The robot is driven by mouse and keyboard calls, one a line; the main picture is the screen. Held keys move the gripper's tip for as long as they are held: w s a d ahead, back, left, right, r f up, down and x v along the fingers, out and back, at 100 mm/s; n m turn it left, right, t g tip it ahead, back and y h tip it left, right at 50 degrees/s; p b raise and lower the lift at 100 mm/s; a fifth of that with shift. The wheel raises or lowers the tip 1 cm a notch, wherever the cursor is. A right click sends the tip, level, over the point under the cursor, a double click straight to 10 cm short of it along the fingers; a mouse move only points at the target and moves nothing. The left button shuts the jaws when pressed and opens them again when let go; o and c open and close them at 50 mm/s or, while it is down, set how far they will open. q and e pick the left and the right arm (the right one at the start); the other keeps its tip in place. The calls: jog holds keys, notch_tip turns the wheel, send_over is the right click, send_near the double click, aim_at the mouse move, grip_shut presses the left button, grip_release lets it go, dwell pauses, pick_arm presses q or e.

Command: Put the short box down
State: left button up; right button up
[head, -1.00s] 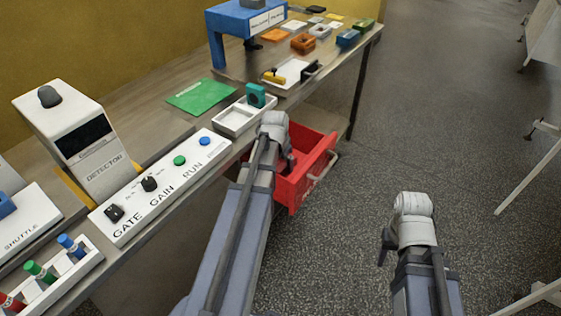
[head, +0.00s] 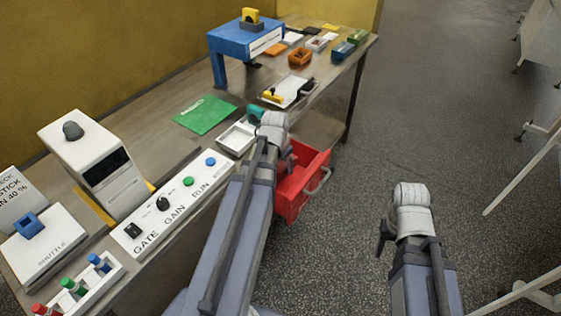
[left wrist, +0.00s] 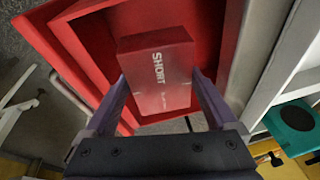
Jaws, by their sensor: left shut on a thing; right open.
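The short box is a red block with white "SHORT" lettering (left wrist: 158,62) in the left wrist view. My left gripper (left wrist: 158,88) is shut on it, with a finger at each side. The box is over the open red drawer (left wrist: 65,45); I cannot tell whether it touches the bottom. In the head view my left gripper (head: 289,163) is at the red drawer (head: 310,184), and the box is hidden by my arm. My right gripper (head: 383,236) is open, out over the floor, well right of the drawer.
The white tray with a teal part (head: 237,137) is on the bench just left of the drawer. The control panel (head: 175,203) lies along the bench's front edge. A blue stand (head: 245,36) is farther back.

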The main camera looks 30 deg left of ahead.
pick_arm(q)
jog(key=shift+r+p, duration=0.75)
jog(key=shift+r, duration=0.6)
pick_arm(e)
jog(key=shift+r, duration=1.35)
